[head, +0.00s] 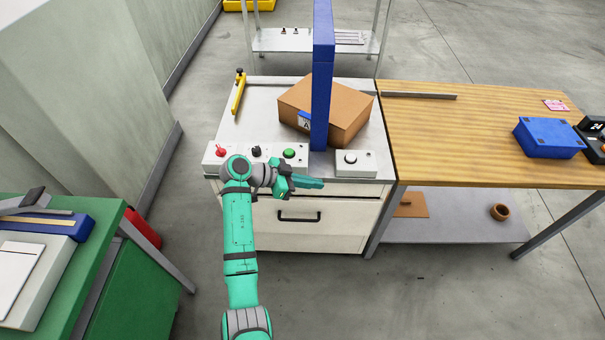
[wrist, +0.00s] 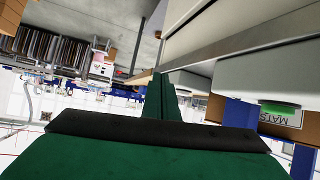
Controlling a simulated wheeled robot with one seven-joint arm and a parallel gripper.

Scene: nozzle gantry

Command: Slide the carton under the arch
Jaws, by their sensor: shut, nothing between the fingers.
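The brown carton (head: 352,110) sits on the grey cabinet top, turned at an angle, with a label on its front face. The blue arch (head: 320,115) stands in front of it, and its post hides a strip of the carton. The carton shows on both sides of the post; I cannot tell how far it is beneath the arch. My gripper (head: 312,183) is shut and empty at the cabinet's front edge, in front of the arch and apart from the carton. The wrist view shows the shut fingers (wrist: 164,97), the blue post (wrist: 239,112) and a label on brown card (wrist: 283,117).
A control panel (head: 240,162) with a red switch, dark knob and green button (head: 289,153) lies near my gripper. A button box (head: 352,168) is right of the post. A yellow-handled part (head: 238,93) is at the left. A wooden table (head: 465,150) adjoins on the right.

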